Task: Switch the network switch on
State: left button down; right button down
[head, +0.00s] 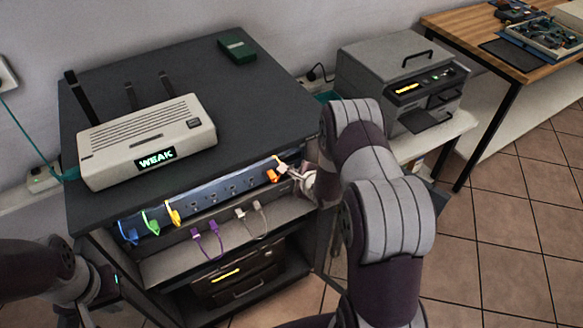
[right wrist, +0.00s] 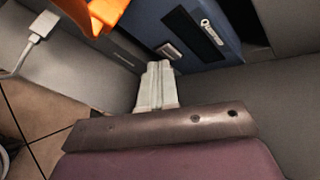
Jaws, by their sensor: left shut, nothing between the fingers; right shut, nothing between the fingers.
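The network switch (head: 225,187) is a long blue unit with a row of ports, set in the front of the dark cabinet. Blue, green and yellow plugs sit at its left and an orange plug (head: 273,176) near its right end. My right gripper (head: 288,170) is at that right end. In the right wrist view its pale fingers (right wrist: 157,88) are shut and empty, with their tips close to a small grey rocker (right wrist: 170,50) on the blue unit (right wrist: 205,62); contact cannot be told. My left gripper (head: 88,314) is low at the left, shut, partly cut off.
A white router (head: 150,135) reading "WEAK" and a green box (head: 237,49) stand on the cabinet top. A grey printer-like machine (head: 400,75) stands behind my right arm.

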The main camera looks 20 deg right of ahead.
jog(key=shift+w, duration=0.3)
jog(key=shift+s, duration=0.1)
dwell(0.4)
jog(key=shift+s+p, duration=0.35)
jog(key=shift+s, duration=0.3)
jog(key=s+p, duration=0.2)
jog(key=s, duration=0.3)
jog(key=shift+d, duration=0.2)
